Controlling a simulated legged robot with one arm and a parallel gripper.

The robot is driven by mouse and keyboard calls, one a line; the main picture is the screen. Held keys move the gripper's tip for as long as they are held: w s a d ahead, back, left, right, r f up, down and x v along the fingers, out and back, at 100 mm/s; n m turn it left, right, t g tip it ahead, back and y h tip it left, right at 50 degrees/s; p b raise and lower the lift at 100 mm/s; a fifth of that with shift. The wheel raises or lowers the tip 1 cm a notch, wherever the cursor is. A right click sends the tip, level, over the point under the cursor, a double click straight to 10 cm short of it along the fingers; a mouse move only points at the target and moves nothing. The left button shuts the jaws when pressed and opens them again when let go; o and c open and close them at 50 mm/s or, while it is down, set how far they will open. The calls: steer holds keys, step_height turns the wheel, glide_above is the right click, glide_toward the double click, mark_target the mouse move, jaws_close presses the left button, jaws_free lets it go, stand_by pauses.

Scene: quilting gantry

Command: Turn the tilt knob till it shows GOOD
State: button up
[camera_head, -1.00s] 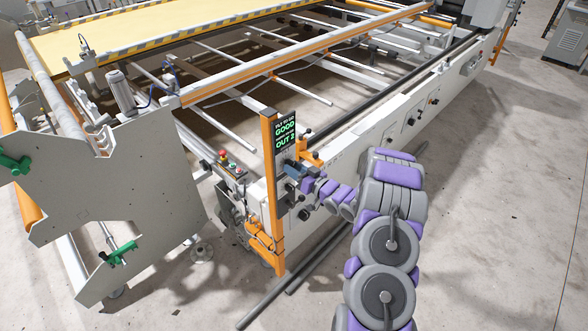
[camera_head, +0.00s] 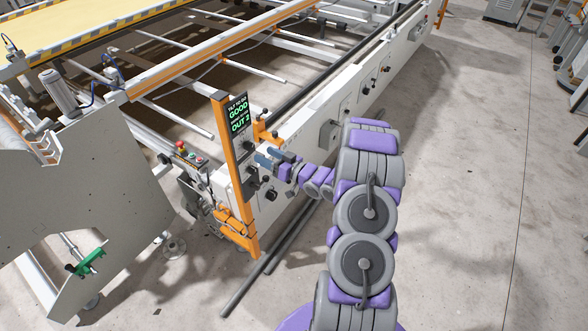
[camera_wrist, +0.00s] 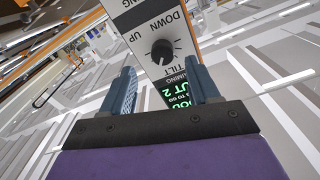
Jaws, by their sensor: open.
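The tilt knob (camera_wrist: 163,52) is a round black dial with a pointer on a grey panel marked TILT, UP and DOWN, upside down in the wrist view. The dark display (camera_head: 238,114) on the orange post shows GOOD in green, with OUT 2 in green below a small line. Part of this display (camera_wrist: 180,96) shows between my fingers in the wrist view. My gripper (camera_wrist: 164,84) is open and empty, its two blue fingers pointing toward the panel. The knob appears between and beyond the fingertips, not gripped. In the head view my gripper (camera_head: 267,157) is beside the post.
A control box with a red button (camera_head: 181,147) stands left of the post. The long white machine rail (camera_head: 350,110) runs back to the right, with small knobs on its side. Dark bars (camera_head: 262,274) lie on the floor. Open concrete floor is at the right.

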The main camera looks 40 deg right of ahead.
steer(key=v, duration=1.1)
steer(key=shift+s+d, duration=0.2)
steer(key=shift+s, duration=0.05)
steer(key=shift+f+b, duration=0.15)
steer(key=shift+b, duration=0.3)
steer(key=m+b, duration=0.2)
steer(key=b, duration=1)
glide_toward(252, 148)
steer(key=x, duration=0.9)
steer(key=shift+w, duration=0.4)
steer(key=shift+c, duration=0.3)
